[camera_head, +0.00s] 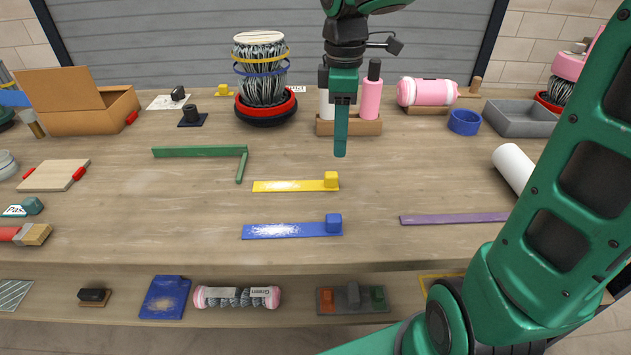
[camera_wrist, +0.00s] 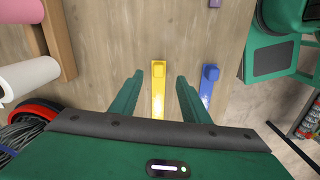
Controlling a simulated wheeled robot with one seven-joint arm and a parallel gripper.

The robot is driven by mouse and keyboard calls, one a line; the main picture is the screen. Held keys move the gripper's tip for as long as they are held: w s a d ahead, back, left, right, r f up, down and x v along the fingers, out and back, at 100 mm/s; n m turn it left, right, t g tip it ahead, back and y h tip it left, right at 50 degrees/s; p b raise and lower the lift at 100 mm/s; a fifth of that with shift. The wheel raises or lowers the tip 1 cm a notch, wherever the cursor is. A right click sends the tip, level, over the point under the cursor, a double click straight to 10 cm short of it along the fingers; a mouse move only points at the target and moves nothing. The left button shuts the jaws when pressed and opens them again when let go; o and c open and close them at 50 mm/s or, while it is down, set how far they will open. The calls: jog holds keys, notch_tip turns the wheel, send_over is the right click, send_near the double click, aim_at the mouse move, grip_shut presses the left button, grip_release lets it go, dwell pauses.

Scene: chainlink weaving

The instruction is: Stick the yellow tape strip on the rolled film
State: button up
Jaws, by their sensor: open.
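The yellow tape strip (camera_head: 288,186) lies flat on the wooden table with a yellow block (camera_head: 331,180) at its right end. My gripper (camera_head: 340,155) points down above and behind that block, empty. In the wrist view my gripper (camera_wrist: 160,78) is open, its two fingers apart on either side of the yellow strip (camera_wrist: 158,95), not visibly touching it. A white roll (camera_head: 513,168) lies at the right of the table, partly behind my arm. A pink-banded clear roll (camera_head: 428,91) lies on a stand at the back. I cannot tell which roll is the rolled film.
A blue strip with a block (camera_head: 285,230) lies in front of the yellow one, a purple strip (camera_head: 452,219) to the right. A green L-shaped bar (camera_head: 198,152) is at left. Behind stand a wooden holder (camera_head: 350,127) with upright rolls and a banded bundle (camera_head: 262,85). Bare table surrounds the strips.

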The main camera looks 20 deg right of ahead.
aim_at(329, 173)
jog(key=shift+n, duration=0.7)
jog(key=f, duration=0.3)
jog(key=a+f, duration=0.1)
jog(key=f, duration=0.3)
jog(key=w+f, duration=0.1)
jog(key=f, duration=0.2)
jog(key=shift+a+f, duration=0.3)
jog(key=shift+a, duration=0.05)
jog(key=shift+c, duration=0.3)
grip_shut()
